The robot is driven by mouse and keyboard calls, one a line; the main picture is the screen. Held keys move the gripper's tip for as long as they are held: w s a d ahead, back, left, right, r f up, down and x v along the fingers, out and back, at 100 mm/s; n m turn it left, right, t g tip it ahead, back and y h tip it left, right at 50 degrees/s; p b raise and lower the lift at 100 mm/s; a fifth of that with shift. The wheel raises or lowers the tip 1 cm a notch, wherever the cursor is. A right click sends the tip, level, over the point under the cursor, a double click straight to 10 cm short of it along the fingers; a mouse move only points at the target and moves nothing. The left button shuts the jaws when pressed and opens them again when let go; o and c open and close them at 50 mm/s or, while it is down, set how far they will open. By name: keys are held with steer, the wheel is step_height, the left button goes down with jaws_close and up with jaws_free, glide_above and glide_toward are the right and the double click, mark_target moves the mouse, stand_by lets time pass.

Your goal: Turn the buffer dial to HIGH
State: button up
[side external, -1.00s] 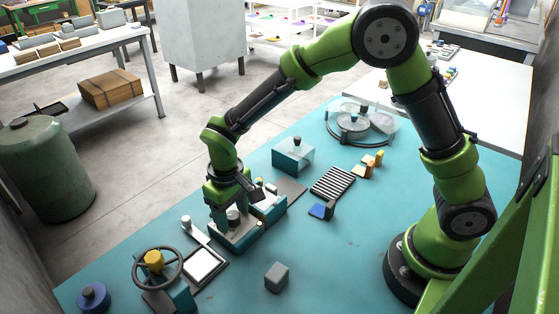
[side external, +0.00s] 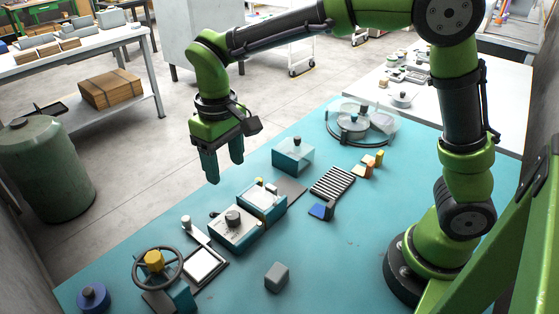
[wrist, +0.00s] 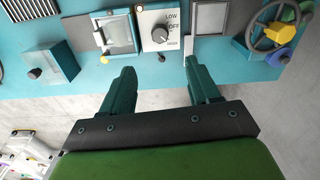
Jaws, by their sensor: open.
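The buffer dial is a dark round knob (side external: 233,217) on the white-topped teal control box (side external: 222,240). In the wrist view the knob (wrist: 159,34) sits beside the printed words LOW, OFF and HIGH. I cannot tell which word its pointer faces. A boxed unit with a pale framed top (side external: 262,197) adjoins the control box. My gripper (side external: 224,172) is raised above and behind the box, fingers pointing down, open and empty. In the wrist view its fingertips (wrist: 162,72) are spread apart, and the knob lies beyond the gap, touched by neither finger.
A handwheel with a yellow hub (side external: 155,262) and a framed white pad (side external: 203,266) stand front left of the box. A grey block (side external: 277,277) lies in front. Bare teal table lies at the front right.

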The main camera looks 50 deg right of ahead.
step_height(320, 180, up, 2)
steer(key=shift+r, duration=0.2)
